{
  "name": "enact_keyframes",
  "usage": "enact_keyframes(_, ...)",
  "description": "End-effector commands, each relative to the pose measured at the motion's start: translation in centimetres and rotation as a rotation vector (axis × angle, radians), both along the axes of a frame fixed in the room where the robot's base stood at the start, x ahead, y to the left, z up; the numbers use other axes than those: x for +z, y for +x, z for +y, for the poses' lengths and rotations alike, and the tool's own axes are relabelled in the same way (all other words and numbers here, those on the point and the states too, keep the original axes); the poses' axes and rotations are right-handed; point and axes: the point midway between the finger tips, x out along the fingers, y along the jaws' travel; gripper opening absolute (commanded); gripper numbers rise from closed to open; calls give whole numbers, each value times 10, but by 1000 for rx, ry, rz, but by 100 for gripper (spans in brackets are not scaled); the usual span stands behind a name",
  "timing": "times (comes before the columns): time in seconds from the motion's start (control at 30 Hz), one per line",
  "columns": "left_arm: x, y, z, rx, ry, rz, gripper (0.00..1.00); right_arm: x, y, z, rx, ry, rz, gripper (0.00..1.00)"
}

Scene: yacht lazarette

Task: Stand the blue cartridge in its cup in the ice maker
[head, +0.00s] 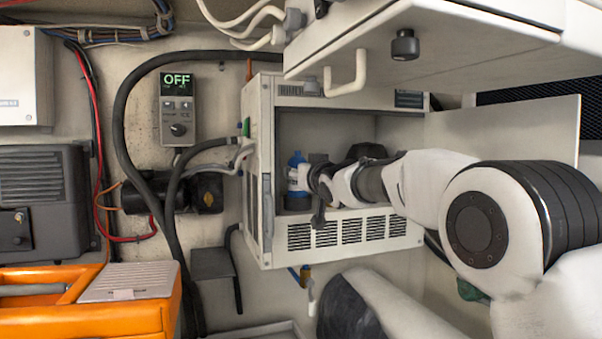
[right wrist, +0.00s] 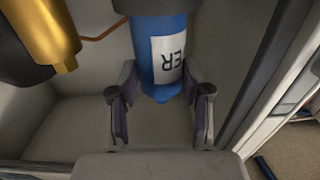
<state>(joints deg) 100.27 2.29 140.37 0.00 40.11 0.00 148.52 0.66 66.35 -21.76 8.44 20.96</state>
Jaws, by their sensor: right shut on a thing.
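The ice maker (head: 258,120) is a white box on the wall with its front open. The blue cartridge (head: 296,160), with a white label, stands about upright inside at the left of the opening. My right gripper (head: 312,182) reaches in from the right and is shut on the cartridge. In the right wrist view the cartridge (right wrist: 144,52) shows between the two fingers (right wrist: 161,104), its tapered end near them. A dark round piece (right wrist: 150,5) is at its other end; I cannot tell whether this is the cup or whether the cartridge is seated. My left gripper is not in view.
A white panel with a black knob (head: 404,45) hangs above the opening. An open door (head: 520,135) stands to the right. A brass-coloured cylinder (right wrist: 42,32) is beside the cartridge. A wall controller (head: 177,105) reads OFF. Hoses run left of the ice maker.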

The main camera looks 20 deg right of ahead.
Motion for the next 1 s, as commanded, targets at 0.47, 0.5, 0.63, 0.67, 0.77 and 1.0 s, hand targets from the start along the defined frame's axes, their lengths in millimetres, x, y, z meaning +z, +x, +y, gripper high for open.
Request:
enact_keyframes(0.47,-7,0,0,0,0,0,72,-8,0,0,0,1,-1,13)
enact_keyframes(0.5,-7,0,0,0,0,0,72,-8,0,0,0,1,-1,13)
enact_keyframes(0.63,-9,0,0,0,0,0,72,-10,0,0,0,1,-1,13)
enact_keyframes(0.67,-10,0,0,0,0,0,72,-11,0,0,0,1,-1,13)
enact_keyframes(0.77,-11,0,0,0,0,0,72,-12,0,0,0,1,-1,13)
enact_keyframes(1.0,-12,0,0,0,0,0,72,-14,0,0,0,1,-1,73)
